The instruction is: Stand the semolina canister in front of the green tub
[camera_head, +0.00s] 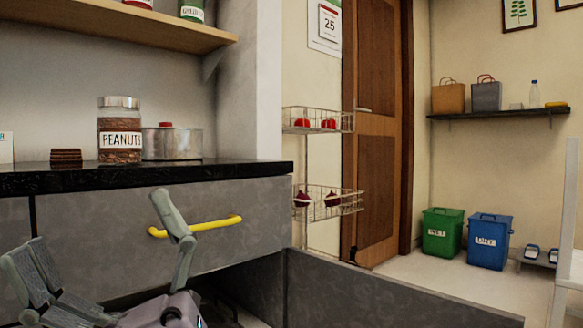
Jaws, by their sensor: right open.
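I cannot make out a canister labelled semolina. On the upper shelf, a green container (190,12) with a white label is cut off by the top edge, and its lettering is too small to read surely. A green bin (442,235) labelled WET stands on the floor at the right; I cannot tell which of these green things is the tub. My right gripper (98,228) is open and empty at the lower left, its fingers spread in front of the counter's drawer fronts. My left gripper is not in view.
A peanuts jar (120,122), a metal pot (172,144) and brown stacked pieces (66,156) stand on the black counter (225,170). A closed drawer has a yellow handle (196,226). An open drawer (350,297) juts out below. A blue bin (489,240) stands beside the green one.

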